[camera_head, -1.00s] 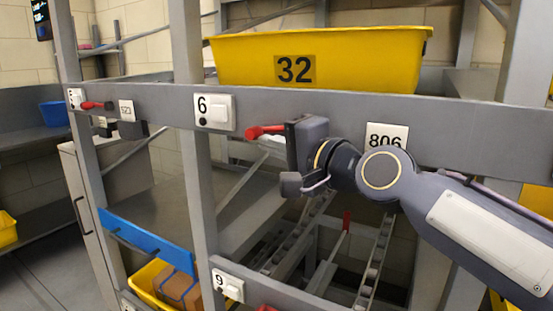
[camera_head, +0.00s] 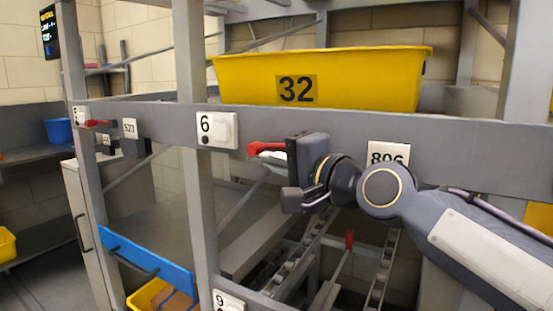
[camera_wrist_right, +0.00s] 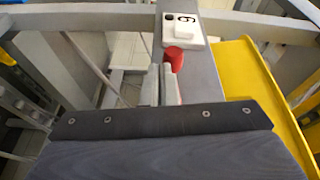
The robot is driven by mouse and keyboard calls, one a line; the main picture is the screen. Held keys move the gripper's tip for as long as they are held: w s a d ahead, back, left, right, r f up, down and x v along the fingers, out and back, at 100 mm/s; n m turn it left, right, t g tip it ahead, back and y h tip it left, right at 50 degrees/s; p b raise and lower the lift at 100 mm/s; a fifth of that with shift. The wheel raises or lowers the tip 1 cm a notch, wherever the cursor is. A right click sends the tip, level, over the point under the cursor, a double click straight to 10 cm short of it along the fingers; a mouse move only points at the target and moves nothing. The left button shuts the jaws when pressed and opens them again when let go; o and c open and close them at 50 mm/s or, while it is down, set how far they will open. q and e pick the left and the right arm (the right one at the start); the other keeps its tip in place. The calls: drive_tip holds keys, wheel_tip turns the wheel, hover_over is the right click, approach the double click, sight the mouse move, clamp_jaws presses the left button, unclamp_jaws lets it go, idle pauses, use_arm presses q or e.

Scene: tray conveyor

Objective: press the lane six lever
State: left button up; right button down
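The lane six lever (camera_head: 267,148) is red and sticks out from the grey beam, right of the white plate marked 6 (camera_head: 217,130). In the right wrist view the lever (camera_wrist_right: 174,58) shows just beyond the fingertips, with the 6 plate (camera_wrist_right: 183,26) above it. My right gripper (camera_head: 269,157) is at the lever, its pale fingers just below it in the head view. In the wrist view the fingers of the right gripper (camera_wrist_right: 160,80) lie close together with nothing seen between them. I cannot tell whether they touch the lever. My left gripper is out of view.
A yellow tray marked 32 (camera_head: 330,75) sits above the grey beam (camera_head: 460,143). A label 806 (camera_head: 388,153) is partly hidden behind my right arm. Another red lever (camera_head: 100,123) is at the left. A grey post (camera_head: 198,200) stands below the 6 plate.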

drive_tip(key=r+p, duration=0.1)
drive_tip(key=r, duration=0.1)
drive_tip(key=s+r+p, duration=0.1)
drive_tip(key=r+p, duration=0.1)
drive_tip(key=r, duration=0.1)
drive_tip(key=shift+p, duration=0.3)
drive_tip(key=s+a+r+p, duration=0.1)
drive_tip(key=s+r+p, duration=0.4)
drive_tip(key=s, duration=0.8)
wheel_tip(320, 180, up, 3)
drive_tip(key=shift+a, duration=0.1)
